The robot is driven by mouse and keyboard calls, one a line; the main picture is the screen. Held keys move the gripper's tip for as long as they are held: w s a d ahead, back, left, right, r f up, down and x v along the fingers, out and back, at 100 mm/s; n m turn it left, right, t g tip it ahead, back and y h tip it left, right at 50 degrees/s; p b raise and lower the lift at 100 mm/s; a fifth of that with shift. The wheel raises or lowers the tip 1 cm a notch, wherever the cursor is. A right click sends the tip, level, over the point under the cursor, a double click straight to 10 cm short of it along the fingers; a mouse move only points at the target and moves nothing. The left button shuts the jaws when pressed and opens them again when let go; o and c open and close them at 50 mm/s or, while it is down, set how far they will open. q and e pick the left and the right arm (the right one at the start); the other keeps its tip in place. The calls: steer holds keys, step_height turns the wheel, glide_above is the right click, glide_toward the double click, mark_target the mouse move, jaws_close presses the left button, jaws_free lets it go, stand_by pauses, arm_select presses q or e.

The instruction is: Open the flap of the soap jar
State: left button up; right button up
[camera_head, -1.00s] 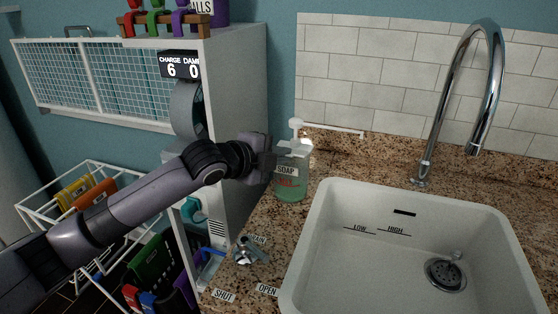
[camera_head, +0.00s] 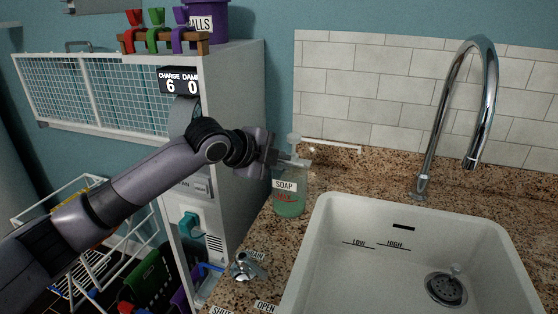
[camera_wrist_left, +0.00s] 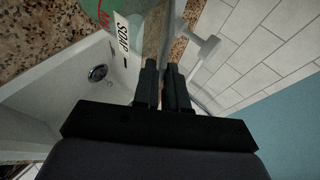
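The soap jar (camera_head: 289,201) stands upright on the granite counter, left of the sink. It is see-through, with green liquid in its lower part and a SOAP label. The flap is hard to make out behind the fingers. My right gripper is out of view.
The white sink (camera_head: 400,225) and tall chrome faucet (camera_head: 430,140) lie to the right. A small metal drain lever (camera_head: 247,266) is on the counter in front of the jar. A white cabinet (camera_head: 232,110) with a CHARGE display stands at the left. The tiled wall is behind.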

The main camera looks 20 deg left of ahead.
arm_select(q)
steer(key=shift+o, duration=1.1)
steer(key=b+v, duration=0.1)
steer(key=v, duration=0.6)
